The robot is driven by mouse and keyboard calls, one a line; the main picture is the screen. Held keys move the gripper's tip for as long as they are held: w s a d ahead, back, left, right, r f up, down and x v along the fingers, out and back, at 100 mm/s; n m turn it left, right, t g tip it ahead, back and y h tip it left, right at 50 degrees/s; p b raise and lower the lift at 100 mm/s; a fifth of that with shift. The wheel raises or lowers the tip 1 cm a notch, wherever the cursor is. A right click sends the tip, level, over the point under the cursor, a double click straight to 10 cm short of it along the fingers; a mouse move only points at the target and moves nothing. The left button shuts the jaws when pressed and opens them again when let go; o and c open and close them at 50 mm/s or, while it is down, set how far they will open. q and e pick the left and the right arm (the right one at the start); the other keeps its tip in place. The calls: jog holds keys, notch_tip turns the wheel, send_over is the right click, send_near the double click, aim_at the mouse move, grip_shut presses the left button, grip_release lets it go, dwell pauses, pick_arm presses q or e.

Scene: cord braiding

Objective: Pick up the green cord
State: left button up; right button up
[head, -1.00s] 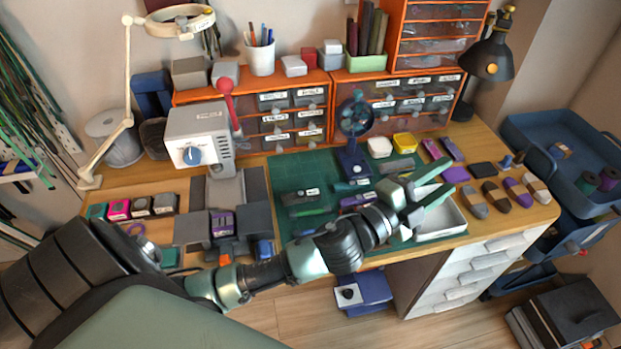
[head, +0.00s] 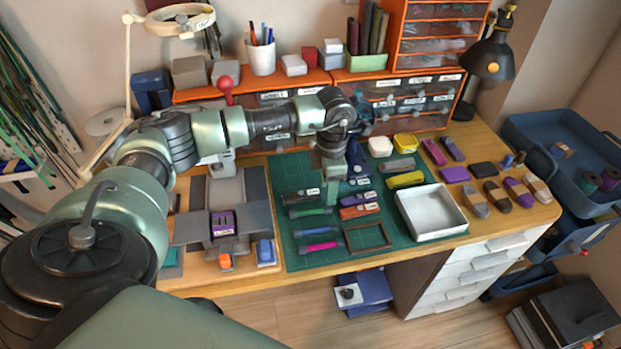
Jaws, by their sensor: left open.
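Several short cord bundles lie in rows on the green cutting mat (head: 290,177). The green cord (head: 309,212) lies at the left of the mat, between a dark bundle (head: 300,197) and a blue one (head: 315,230). My left gripper (head: 332,197) points down over the mat, just right of and above the green cord. It is open and holds nothing that I can see; its fingers overlap in this view, so the gap is hard to make out. My right gripper is out of view.
Orange (head: 360,211), purple (head: 356,198) and magenta (head: 318,246) bundles lie close by. A white tray (head: 432,211) and an empty dark frame (head: 367,236) are to the right. Orange drawer units (head: 405,98) stand behind. My arm hides most of the white machine.

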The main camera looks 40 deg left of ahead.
aim_at(327, 208)
pick_arm(q)
notch_tip(327, 208, down, 8)
jog(key=b, duration=0.4)
jog(key=shift+w+r+b, duration=0.1)
jog(key=shift+r+b, duration=0.15)
jog(key=shift+b, duration=0.05)
jog(key=shift+r, duration=0.1)
grip_shut()
